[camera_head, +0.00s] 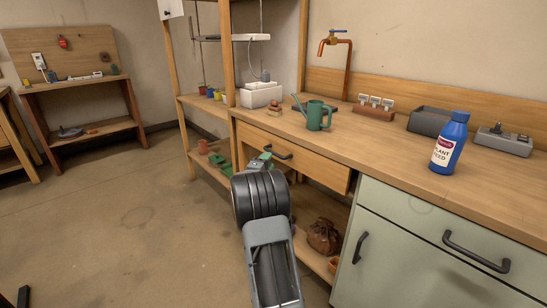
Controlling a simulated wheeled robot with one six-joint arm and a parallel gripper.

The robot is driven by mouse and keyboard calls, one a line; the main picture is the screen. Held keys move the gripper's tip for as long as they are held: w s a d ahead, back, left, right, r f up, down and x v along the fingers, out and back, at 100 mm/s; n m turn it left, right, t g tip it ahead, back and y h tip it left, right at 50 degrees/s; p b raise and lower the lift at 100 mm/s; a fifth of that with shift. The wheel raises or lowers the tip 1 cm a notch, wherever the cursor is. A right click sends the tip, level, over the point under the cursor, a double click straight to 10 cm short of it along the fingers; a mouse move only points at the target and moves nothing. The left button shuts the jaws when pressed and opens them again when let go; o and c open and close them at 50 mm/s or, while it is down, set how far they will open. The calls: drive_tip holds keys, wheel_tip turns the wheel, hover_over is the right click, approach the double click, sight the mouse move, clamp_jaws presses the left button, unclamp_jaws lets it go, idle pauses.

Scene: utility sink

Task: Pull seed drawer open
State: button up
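The light wooden drawer (315,165) is under the worktop, left of the pale green cabinet. No seed label can be read on it. Its dark bar handle (280,153) runs across the front. The drawer front looks shut or nearly shut; I cannot tell which. My gripper (262,160) is in front of the drawer, at the left end of the handle. My own dark arm links hide most of it from below. I cannot tell whether its fingers touch the handle, or whether they are open or shut.
On the worktop (400,160) stand a green watering can (313,115), a blue plant feed bottle (449,143) and a grey tray (428,121). The pale green cabinet (420,250) has dark handles. A brown sack (324,236) sits on the lower shelf. The floor to the left is clear.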

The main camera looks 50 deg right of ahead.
drive_tip(key=shift+b+x, duration=0.5)
drive_tip(key=shift+x, duration=2.4)
clamp_jaws()
